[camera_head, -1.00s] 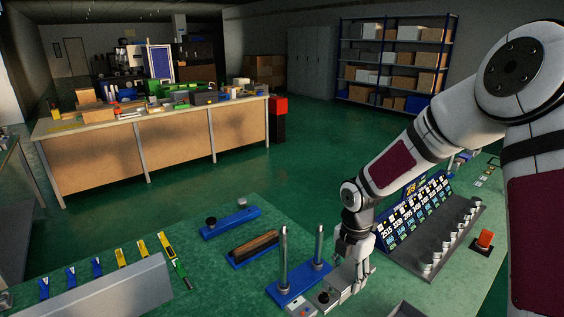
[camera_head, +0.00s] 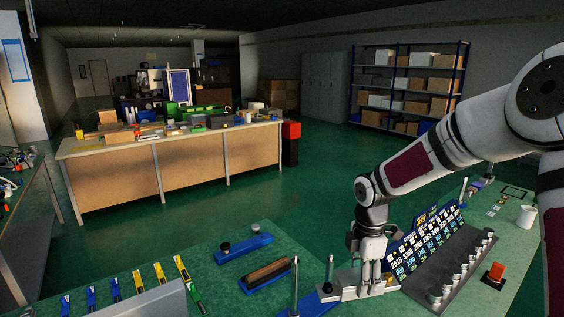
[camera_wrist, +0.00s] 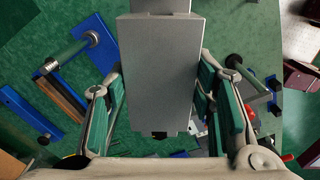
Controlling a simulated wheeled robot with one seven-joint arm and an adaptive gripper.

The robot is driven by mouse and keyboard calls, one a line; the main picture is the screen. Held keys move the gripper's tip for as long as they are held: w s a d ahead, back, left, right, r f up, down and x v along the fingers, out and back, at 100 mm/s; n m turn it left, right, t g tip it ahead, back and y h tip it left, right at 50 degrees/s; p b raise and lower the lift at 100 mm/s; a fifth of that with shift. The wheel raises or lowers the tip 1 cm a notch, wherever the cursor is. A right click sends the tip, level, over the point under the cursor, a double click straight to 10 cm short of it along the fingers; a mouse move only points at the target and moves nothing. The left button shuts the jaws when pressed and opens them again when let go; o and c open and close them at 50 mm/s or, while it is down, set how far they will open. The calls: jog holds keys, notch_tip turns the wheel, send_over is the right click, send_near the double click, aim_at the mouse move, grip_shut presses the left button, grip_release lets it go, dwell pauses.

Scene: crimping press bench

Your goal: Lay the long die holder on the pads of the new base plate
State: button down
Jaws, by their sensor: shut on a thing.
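My gripper (camera_head: 372,286) is shut on a long grey metal block, which I take to be the long die holder (camera_head: 348,283). In the wrist view the block (camera_wrist: 160,75) fills the space between my two fingers (camera_wrist: 160,110). A blue base plate (camera_head: 312,304) with two upright steel posts stands on the bench, just left of my gripper in the head view. The held block reaches toward the right post and overlaps the plate in the picture; I cannot tell whether they touch. Pads on the plate are not discernible.
A tilted number board (camera_head: 425,240), a grey rack with several small cylinders (camera_head: 455,275) and a red button (camera_head: 494,272) stand to the right.

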notch_tip(320, 180, down, 4)
jog(key=m, duration=0.2)
jog(key=m+b, duration=0.1)
jog(key=m, duration=0.3)
jog(key=shift+r, duration=0.25)
notch_tip(320, 180, down, 6)
jog(key=m+b, duration=0.3)
jog(key=m, duration=1)
jog(key=shift+s+f+m, duration=0.25)
jog(key=shift+s+m, duration=0.15)
